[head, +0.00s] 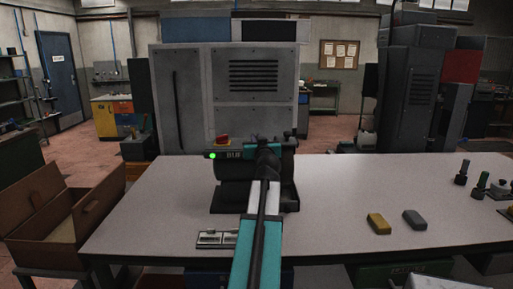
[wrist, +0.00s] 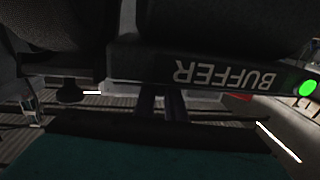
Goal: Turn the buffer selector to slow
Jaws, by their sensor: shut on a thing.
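The buffer (head: 232,175) is a dark machine on the table, with a lit green lamp (head: 212,156) and a red button (head: 222,140) at its left end. In the wrist view its label strip (wrist: 225,75) reads BUFFER upside down, with the green lamp (wrist: 308,88) at the right. My gripper (head: 266,152) reaches the machine's front, right of the label. In the wrist view my gripper's dark fingers (wrist: 162,105) are together just under the strip, shut on what appears to be the buffer selector. The selector itself is hidden by the fingers, so its setting cannot be read.
The pale table (head: 150,210) has a yellow block (head: 378,223) and a grey block (head: 414,219) at right, with several knobbed parts beyond. A small metal plate (head: 222,239) lies at the front. An open cardboard box (head: 62,222) stands left. A grey cabinet (head: 225,95) stands behind.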

